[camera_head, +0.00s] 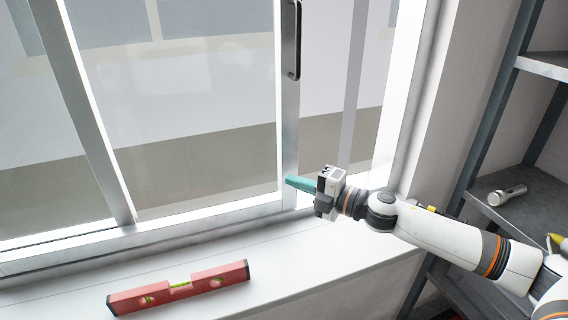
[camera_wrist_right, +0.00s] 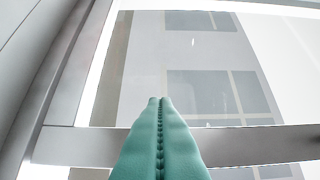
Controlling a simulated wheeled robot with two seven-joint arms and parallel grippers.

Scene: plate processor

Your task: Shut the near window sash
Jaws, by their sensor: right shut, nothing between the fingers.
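The near window sash (camera_head: 288,130) is a light-framed glass pane. Its right stile carries a dark vertical handle (camera_head: 291,40) near the top of the head view. A gap separates this stile from the white window jamb (camera_head: 400,90) on the right. My right gripper (camera_head: 288,180) has teal fingers pressed together and empty. The fingertips are at the lower part of the stile, below the handle; I cannot tell whether they touch it. In the right wrist view the shut fingers (camera_wrist_right: 160,100) overlap a grey frame bar (camera_wrist_right: 250,145). My left gripper is not in view.
A red spirit level (camera_head: 215,280) lies on the white sill (camera_head: 290,275) below the window. A dark metal shelf (camera_head: 530,205) stands at the right, holding a flashlight (camera_head: 507,195). The sill between the level and my right arm is clear.

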